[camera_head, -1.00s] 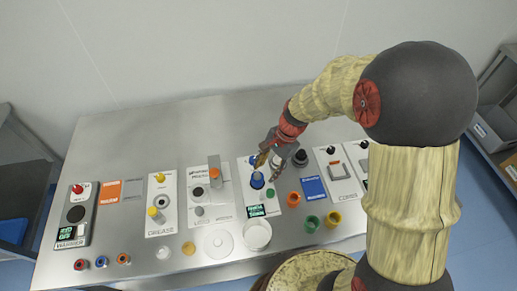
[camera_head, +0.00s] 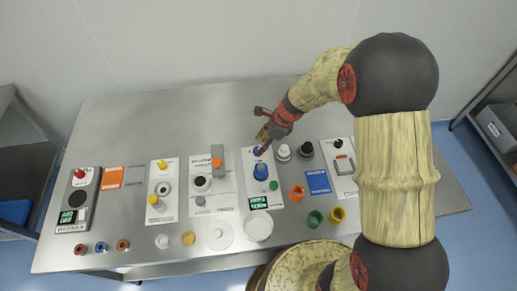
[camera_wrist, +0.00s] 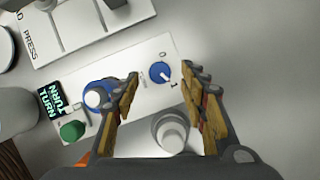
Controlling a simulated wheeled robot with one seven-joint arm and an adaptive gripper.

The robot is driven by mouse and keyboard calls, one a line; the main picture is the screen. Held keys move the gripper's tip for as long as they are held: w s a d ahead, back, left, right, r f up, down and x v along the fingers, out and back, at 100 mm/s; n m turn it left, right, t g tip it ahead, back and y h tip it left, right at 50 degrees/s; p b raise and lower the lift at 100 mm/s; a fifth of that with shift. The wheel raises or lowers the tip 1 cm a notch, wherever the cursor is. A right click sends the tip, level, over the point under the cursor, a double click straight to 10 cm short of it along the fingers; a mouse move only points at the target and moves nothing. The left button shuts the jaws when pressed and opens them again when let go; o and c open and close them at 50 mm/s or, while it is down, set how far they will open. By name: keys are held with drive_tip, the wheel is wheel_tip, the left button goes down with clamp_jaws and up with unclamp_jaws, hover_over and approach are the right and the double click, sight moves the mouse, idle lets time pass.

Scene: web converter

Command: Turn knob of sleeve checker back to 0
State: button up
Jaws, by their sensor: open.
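The sleeve checker (camera_head: 252,183) is a white panel in the middle of the table, also in the wrist view (camera_wrist: 128,101). Its small blue knob (camera_wrist: 159,73) is at the far end, with a white pointer aimed toward the "1" mark; "0" is at another side. The knob also shows in the head view (camera_head: 257,151). My gripper (camera_wrist: 161,76) is open, with its two fingers apart on either side of the knob in the wrist view. In the head view my gripper (camera_head: 262,145) is close to the knob; contact cannot be told.
The checker also has a larger blue part (camera_wrist: 96,97), a green button (camera_wrist: 72,130) and a display (camera_wrist: 54,101) reading "TURN". A white cylinder (camera_wrist: 171,134) and a dark one (camera_head: 305,149) stand to the right. Other panels flank the checker.

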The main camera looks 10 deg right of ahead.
sight(257, 149)
drive_tip(key=shift+b+x, duration=0.35)
drive_tip(key=shift+x, duration=1.2)
drive_tip(key=shift+c, duration=1.3)
drive_tip(key=c, duration=0.7)
clamp_jaws()
